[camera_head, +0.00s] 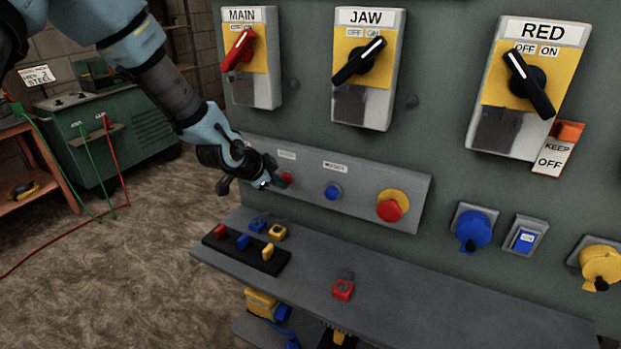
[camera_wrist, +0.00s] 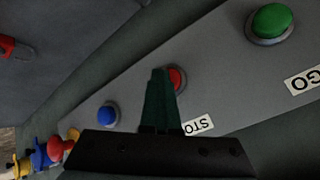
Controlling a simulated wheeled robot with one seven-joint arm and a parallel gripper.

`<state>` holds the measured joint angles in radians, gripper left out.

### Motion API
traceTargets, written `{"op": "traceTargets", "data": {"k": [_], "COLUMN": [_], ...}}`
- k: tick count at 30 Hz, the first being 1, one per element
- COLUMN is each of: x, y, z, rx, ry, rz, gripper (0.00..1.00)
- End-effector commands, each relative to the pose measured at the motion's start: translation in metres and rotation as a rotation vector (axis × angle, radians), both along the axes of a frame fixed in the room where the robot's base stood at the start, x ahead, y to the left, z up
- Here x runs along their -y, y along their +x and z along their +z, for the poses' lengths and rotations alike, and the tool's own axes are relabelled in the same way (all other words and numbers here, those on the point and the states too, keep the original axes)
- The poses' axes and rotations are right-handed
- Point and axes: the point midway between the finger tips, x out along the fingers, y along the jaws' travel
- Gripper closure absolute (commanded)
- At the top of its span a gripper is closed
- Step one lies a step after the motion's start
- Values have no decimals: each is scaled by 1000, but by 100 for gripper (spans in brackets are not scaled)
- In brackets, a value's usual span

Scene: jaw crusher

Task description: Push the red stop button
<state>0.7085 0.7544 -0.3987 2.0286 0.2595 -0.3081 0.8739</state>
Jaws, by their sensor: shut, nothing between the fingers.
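The small red stop button (camera_head: 287,177) sits on the sloped grey panel (camera_head: 365,188); a label partly reading "STO" is beside it in the wrist view. My gripper (camera_head: 279,183) is shut and empty, at the panel's left part. In the wrist view its dark green fingertips (camera_wrist: 158,72) overlap the left edge of the red button (camera_wrist: 178,78), whose right part shows. I cannot tell whether the tips touch it. A green button (camera_wrist: 272,22) marked "GO" is on one side of it and a blue button (camera_wrist: 107,117) on the other.
A red mushroom button (camera_head: 390,209) on a yellow base is farther right. Rotary switches, including JAW (camera_head: 360,62), are above. Below, a grey shelf (camera_head: 400,300) holds a red padlock (camera_head: 343,287) and a black rack (camera_head: 240,252). Bare floor (camera_head: 110,260) lies left.

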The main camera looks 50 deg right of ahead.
Motion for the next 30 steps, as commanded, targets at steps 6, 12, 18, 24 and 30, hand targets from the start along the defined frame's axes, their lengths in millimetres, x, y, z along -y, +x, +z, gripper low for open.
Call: {"op": "traceTargets", "data": {"k": [6,12,18,24,30], "x": [4,-7,-28,-47,-57], "y": [0,-2,-7,-12,-15], "z": [6,6,4,2,2], "rx": [6,7,5,4,3], "ry": [-14,-13,-7,-4,-4], "rz": [-2,-2,-1,-1,0], "gripper": [100,100,100,100,100]}}
